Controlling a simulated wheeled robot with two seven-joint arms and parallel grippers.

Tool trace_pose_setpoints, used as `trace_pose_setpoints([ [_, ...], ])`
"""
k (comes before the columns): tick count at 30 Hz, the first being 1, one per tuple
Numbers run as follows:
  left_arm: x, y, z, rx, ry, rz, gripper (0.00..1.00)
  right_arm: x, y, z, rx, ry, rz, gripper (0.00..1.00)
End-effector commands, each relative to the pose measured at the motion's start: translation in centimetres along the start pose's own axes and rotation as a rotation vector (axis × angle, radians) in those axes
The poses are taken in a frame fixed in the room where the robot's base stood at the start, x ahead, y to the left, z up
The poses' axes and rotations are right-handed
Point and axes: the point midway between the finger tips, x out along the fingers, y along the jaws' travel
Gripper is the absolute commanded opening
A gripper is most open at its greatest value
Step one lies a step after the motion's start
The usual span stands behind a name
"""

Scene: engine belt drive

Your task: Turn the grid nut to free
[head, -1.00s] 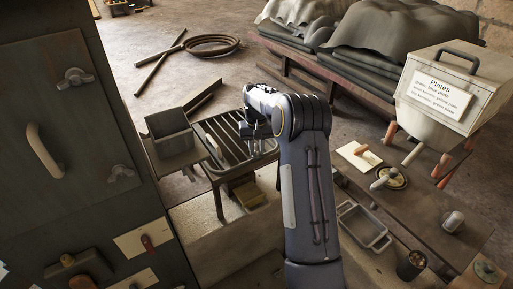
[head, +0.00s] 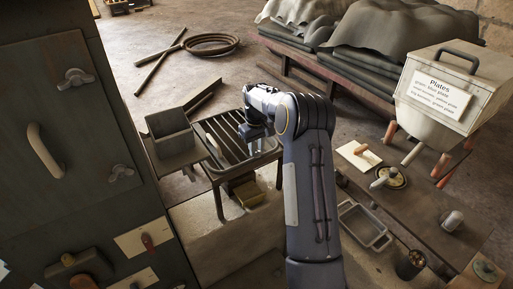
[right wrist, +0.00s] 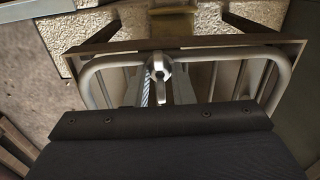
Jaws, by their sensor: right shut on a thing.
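The slatted metal grid (head: 213,150) stands on a low frame in the middle of the head view. My right gripper (head: 252,132) is over the grid's right part, pointing down, and hides the grid nut in that view. In the right wrist view the grid nut (right wrist: 160,68) shows as a small pale metal piece with a dark hole, near the middle of the grid's frame edge (right wrist: 112,47). My right gripper (right wrist: 160,84) is shut on the nut, its fingers on either side. My left gripper is out of view.
A grey open box (head: 171,133) stands left of the grid. A dark cabinet (head: 75,190) with wing latches fills the left side.

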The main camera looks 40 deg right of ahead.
Motion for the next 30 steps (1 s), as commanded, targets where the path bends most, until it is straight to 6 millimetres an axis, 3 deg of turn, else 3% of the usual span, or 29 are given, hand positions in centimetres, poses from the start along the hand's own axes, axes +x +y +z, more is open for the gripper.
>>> trace_pose_setpoints([
  [7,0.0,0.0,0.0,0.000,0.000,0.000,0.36,-0.1,0.0,-0.1,-0.001,0.004,0.002,0.00],
  [8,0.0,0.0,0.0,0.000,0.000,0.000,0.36,-0.1,0.0,-0.1,-0.001,0.004,0.002,0.23],
  [13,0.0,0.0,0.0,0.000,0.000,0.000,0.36,-0.1,0.0,-0.1,0.000,0.003,0.001,0.43],
  [23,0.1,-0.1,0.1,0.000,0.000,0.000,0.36,-0.5,0.0,-0.1,0.000,0.002,0.001,0.43],
  [30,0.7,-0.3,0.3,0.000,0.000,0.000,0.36,-4.3,0.0,-0.1,0.000,0.006,0.002,0.43],
])
